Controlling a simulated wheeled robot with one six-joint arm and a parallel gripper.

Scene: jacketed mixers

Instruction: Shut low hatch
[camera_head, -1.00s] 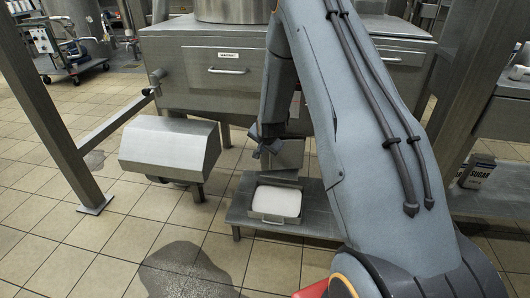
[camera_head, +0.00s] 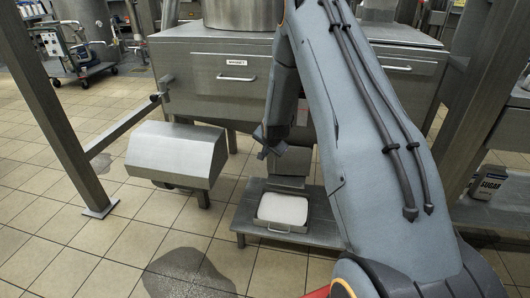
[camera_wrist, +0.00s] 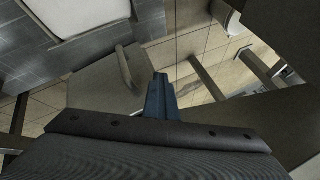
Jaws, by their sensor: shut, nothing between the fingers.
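My gripper (camera_head: 268,137) is shut and empty, low in front of the steel machine; its dark fingers also show in the wrist view (camera_wrist: 161,97). A small grey hatch panel (camera_head: 290,161) shows just beyond and below it, above the white-filled tray. In the wrist view, a flat grey panel with a bar handle (camera_wrist: 126,66), probably this hatch, lies left of the fingers. I cannot tell whether they touch it. My arm hides part of the hatch's surroundings on the right in the head view.
The tray (camera_head: 283,229) sits on a low steel stand (camera_head: 248,219). A steel hooded box (camera_head: 172,153) stands to the left. The machine (camera_head: 195,82) has a handled front panel. A slanted post (camera_head: 55,115) is at far left. Tiled floor is open at front left, with a dark patch.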

